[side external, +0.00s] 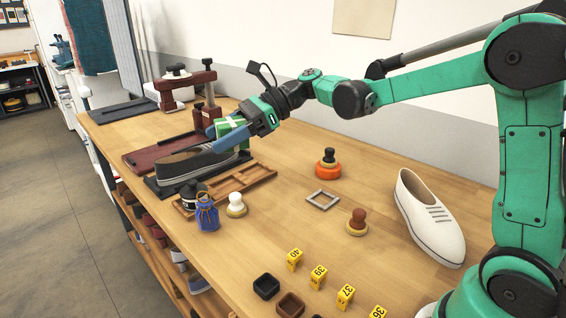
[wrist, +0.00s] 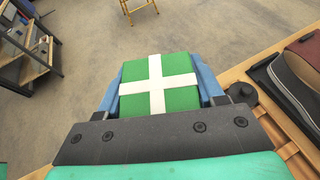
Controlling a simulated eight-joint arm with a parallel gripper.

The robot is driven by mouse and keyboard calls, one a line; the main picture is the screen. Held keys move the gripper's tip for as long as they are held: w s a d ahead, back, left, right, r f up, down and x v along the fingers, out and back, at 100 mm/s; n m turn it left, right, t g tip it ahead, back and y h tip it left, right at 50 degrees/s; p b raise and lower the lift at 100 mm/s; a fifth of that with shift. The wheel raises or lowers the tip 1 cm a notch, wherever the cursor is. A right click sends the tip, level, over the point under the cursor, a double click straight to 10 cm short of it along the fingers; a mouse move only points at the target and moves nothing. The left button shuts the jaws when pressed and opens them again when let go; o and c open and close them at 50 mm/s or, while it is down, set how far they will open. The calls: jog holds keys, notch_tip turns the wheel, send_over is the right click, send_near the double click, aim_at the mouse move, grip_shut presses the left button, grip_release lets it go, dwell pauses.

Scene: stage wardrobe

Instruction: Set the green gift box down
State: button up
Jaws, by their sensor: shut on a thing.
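The green gift box (side external: 231,127) with white ribbon is held between the blue fingers of my gripper (side external: 231,138). In the side view it shows behind the gripper, above the far part of the bench, and the fingers partly hide it. In the wrist view the box (wrist: 160,85) fills the space between the two blue fingers (wrist: 160,92), its white cross facing the camera. The box appears raised above the bench; its underside is hidden.
A grey shoe (side external: 190,163) on a dark tray lies just below my gripper. A wooden divided tray (side external: 262,174), a blue pouch (side external: 207,214), stamps, a white shoe (side external: 428,218) and yellow number blocks (side external: 318,276) stand nearer. The middle of the bench (side external: 290,215) has free room.

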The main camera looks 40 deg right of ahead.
jog(key=s+d+r+m+t+h, duration=0.2)
jog(key=d+r+m+t+h, duration=0.35)
jog(key=m+t+h, duration=0.3)
send_over(256, 197)
notch_tip(256, 197, down, 6)
jog(key=shift+m+g+y, duration=0.25)
jog(key=shift+g+y, duration=0.2)
notch_tip(256, 197, down, 20)
jog(key=shift+s+f, duration=0.1)
